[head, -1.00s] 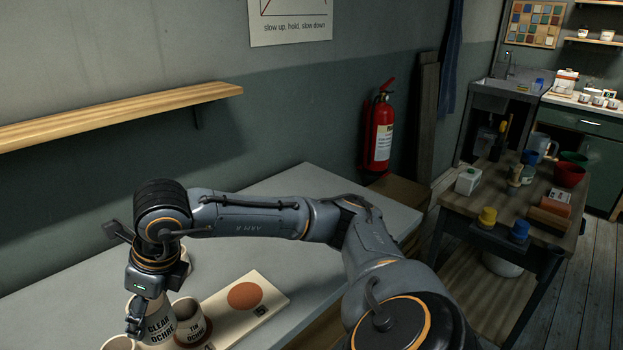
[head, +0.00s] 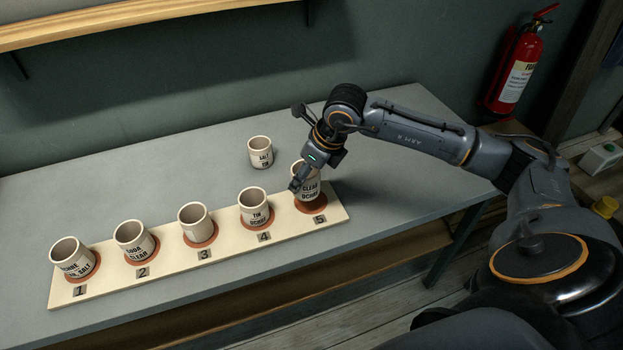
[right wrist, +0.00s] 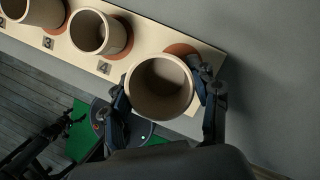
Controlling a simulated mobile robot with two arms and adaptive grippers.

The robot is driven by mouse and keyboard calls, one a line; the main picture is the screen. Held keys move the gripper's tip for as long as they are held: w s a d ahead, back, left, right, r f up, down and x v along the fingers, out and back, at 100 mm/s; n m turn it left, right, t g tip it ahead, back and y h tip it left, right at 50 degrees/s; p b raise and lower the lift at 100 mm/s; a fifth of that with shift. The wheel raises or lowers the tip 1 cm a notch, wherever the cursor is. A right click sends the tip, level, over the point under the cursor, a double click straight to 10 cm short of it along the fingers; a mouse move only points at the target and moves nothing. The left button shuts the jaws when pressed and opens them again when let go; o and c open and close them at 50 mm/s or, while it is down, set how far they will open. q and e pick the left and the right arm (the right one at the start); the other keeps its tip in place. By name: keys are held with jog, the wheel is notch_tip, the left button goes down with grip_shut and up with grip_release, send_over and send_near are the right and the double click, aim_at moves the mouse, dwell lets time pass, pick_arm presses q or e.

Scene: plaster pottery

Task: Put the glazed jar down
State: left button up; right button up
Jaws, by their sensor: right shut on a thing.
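The glazed jar (head: 309,184), cream with "CLEAR OCHRE" lettering, is upright over the terracotta disc marked 5 (head: 311,206) at the right end of a pale board (head: 220,262). My right gripper (head: 301,180) is shut on it. In the right wrist view the jar's open mouth (right wrist: 160,88) faces the camera, with a finger on either side; part of the disc (right wrist: 182,50) shows beyond it. I cannot tell whether the jar's base touches the disc or is slightly above it.
Similar jars stand on discs 1 (head: 72,258), 2 (head: 133,240), 3 (head: 196,222) and 4 (head: 254,207); jar 4 is close to the held one. A "SALT TIN" jar (head: 260,152) stands on the grey table (head: 395,190) behind the board. Table space right of the board is clear.

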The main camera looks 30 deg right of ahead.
aim_at(310, 186)
jog(key=shift+w+d+f, duration=0.25)
jog(key=shift+d+f, duration=0.15)
jog(key=shift+f, duration=0.15)
jog(key=shift+w+d+f, duration=0.25)
jog(key=shift+d+f, duration=0.15)
jog(key=shift+f, duration=0.15)
jog(key=f+p, duration=0.2)
jog(key=f, duration=0.1)
jog(key=shift+w+d, duration=0.1)
jog(key=shift+d, duration=0.2)
jog(key=shift+f, duration=0.4)
pick_arm(q)
jog(key=shift+s+d+r, duration=0.1)
jog(key=shift+d+r, duration=0.15)
jog(key=shift+r, duration=0.3)
jog(key=shift+s+d+r, duration=0.1)
jog(key=shift+d+r, duration=0.15)
jog(key=shift+r, duration=0.3)
pick_arm(e)
jog(key=shift+f, duration=0.15)
jog(key=o, duration=1.3)
jog(key=shift+c, duration=0.2)
pick_arm(q)
jog(key=shift+a+f, duration=0.15)
jog(key=shift+a, duration=0.05)
